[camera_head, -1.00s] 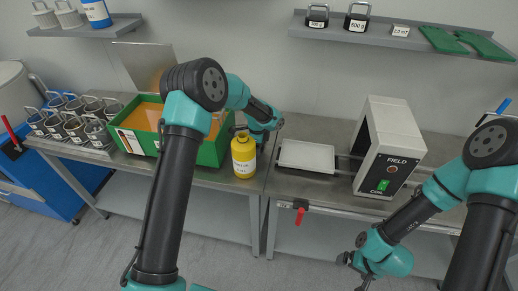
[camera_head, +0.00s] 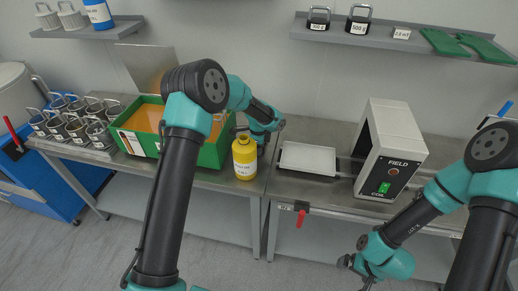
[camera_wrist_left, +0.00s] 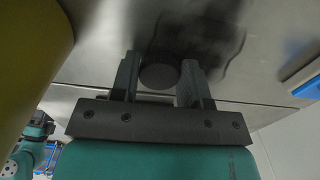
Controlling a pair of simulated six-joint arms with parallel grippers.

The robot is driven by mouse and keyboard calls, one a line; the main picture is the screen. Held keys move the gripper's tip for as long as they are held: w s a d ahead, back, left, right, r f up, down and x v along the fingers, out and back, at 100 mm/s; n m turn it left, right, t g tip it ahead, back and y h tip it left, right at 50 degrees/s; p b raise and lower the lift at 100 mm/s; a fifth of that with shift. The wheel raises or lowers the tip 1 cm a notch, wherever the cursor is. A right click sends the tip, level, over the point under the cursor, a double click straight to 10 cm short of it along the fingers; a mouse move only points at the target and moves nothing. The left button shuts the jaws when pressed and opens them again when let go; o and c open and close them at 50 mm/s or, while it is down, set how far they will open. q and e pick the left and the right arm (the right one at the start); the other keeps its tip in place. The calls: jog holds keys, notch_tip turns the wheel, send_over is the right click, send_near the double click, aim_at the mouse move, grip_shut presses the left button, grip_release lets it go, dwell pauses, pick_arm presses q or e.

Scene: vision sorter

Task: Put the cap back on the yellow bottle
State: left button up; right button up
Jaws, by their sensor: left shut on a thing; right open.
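The yellow bottle (camera_head: 245,160) stands upright on the bench, right of the green box, and its yellow side fills the left edge of the left wrist view (camera_wrist_left: 30,60). My left gripper (camera_head: 277,126) is just right of the bottle's top in the head view, its fingers hard to make out there. In the left wrist view it (camera_wrist_left: 160,80) is shut on a dark round cap (camera_wrist_left: 159,76), held beside the bottle and apart from it. My right gripper (camera_head: 352,262) is open and empty, low in front of the right bench.
A green box (camera_head: 212,155) with an orange interior stands left of the bottle. A white tray (camera_head: 307,158) and a FIELD coil device (camera_head: 392,150) stand to the right. Several metal cups (camera_head: 75,130) sit at the far left. A red-handled clamp (camera_head: 301,217) hangs at the bench's front edge.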

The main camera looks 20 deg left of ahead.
pick_arm(q)
notch_tip(320, 180, up, 18)
jog(key=shift+f, duration=0.2)
pick_arm(e)
jog(key=shift+w, duration=0.1)
dwell(0.7)
